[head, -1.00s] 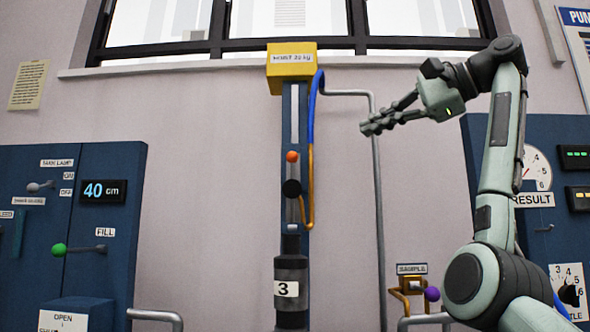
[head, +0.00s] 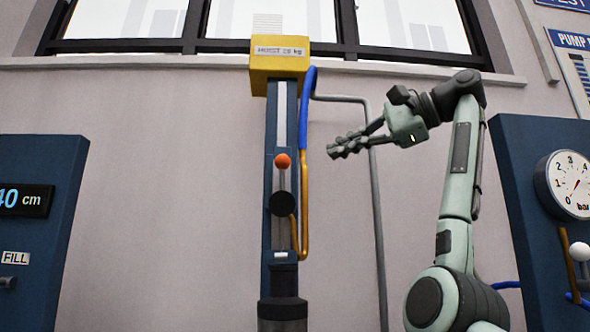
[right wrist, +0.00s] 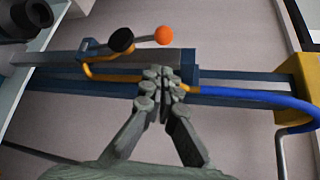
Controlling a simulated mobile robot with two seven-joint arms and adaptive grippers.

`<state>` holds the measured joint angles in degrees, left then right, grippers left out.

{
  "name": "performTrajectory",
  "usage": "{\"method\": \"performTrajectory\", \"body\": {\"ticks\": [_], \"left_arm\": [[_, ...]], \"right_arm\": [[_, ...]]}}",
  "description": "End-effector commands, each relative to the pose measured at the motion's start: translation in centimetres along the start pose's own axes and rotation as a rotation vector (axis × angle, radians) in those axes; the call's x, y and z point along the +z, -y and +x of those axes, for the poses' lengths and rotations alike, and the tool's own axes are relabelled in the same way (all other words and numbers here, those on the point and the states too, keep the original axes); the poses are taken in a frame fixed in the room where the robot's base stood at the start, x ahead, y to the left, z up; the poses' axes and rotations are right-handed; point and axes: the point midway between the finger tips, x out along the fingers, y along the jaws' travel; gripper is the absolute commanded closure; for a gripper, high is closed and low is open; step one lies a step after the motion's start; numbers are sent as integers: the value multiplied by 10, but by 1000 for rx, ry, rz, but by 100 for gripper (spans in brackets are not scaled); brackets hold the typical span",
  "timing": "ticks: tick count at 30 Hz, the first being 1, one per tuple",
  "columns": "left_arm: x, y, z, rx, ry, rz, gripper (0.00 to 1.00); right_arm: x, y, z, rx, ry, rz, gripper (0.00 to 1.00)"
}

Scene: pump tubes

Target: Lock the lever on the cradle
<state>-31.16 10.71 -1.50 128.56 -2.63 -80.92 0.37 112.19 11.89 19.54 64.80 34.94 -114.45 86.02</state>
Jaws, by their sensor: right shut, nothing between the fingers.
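The cradle on the blue upright column (head: 267,185) carries a lever with an orange ball (head: 283,160) and, below it, a round black knob (head: 282,203). In the right wrist view the orange ball (right wrist: 164,35) and the black knob (right wrist: 121,40) stand out from the cradle, beyond my fingertips. My right gripper (head: 335,150) is shut and empty, to the right of the column and a little above the orange ball's height in the head view. Its fingertips (right wrist: 161,85) meet in the right wrist view, apart from the ball. My left gripper is out of view.
A yellow hoist box (head: 280,62) tops the column. A blue hose (head: 308,105) and an orange pipe (head: 304,205) run down its right side. A grey pipe (head: 377,220) stands behind my right arm. Blue panels flank the scene, the right one with a gauge (head: 568,185).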

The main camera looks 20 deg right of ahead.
Motion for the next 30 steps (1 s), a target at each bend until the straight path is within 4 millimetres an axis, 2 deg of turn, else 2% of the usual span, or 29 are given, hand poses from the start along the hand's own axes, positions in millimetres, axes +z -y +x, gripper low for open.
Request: {"method": "performTrajectory", "body": {"ticks": [5,8,13,21,25,30], "left_arm": [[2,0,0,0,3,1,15],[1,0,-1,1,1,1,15],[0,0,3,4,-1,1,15],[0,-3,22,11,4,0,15],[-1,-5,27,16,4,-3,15],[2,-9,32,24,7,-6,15]], "right_arm": [[0,0,1,0,0,0,100],[0,0,9,3,0,0,100],[0,0,36,4,0,1,100],[0,0,82,1,1,1,100],[0,0,95,1,0,1,100],[0,0,100,-1,-1,1,100]]}}
